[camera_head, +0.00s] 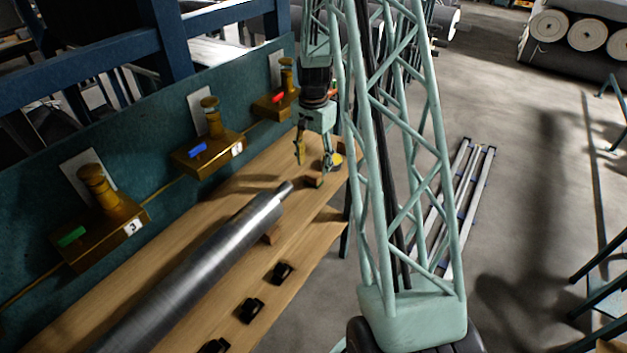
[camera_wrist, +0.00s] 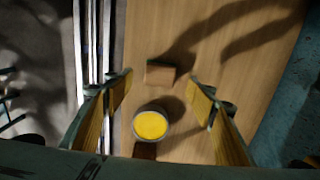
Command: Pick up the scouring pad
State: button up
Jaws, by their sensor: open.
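No label marks the scouring pad. The likeliest candidate is a small brown block (camera_head: 313,181) flat on the wooden bench, and I cannot make out its texture. It also shows in the wrist view (camera_wrist: 160,73), upper middle, lying in the picture between my fingertips. My gripper (camera_head: 315,157) points down above the far end of the bench, fingers apart and empty. In the wrist view my gripper (camera_wrist: 160,82) has a finger on each side. A round tin with a yellow top (camera_wrist: 151,124) stands beside the block. A darker reddish block (camera_wrist: 145,150) shows partly below the tin.
A long metal roller (camera_head: 205,265) lies along the bench (camera_head: 315,240), with several small black pieces (camera_head: 250,310) at its right. Brass units with coloured tags (camera_head: 208,153) line the teal back panel (camera_head: 40,190). The bench edge and floor lie right of the gripper.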

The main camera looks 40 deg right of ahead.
aim_at(314, 174)
jog(key=shift+f, duration=0.45)
jog(key=shift+f+b, duration=0.4)
jog(key=shift+f, duration=2.2)
jog(key=shift+c, duration=0.4)
jog(key=c, duration=0.9)
jog(key=shift+r, duration=0.15)
jog(key=shift+c, duration=0.2)
jog(key=shift+r+p, duration=0.3)
jog(key=shift+r, duration=1.45)
jog(key=s+a, duration=0.3)
jog(key=s, duration=0.4)
jog(key=s+a+r, duration=0.1)
jog(key=s+a, duration=0.3)
jog(key=s, duration=0.3)
jog(key=shift+a+r, duration=0.15)
jog(key=shift+a, duration=0.1)
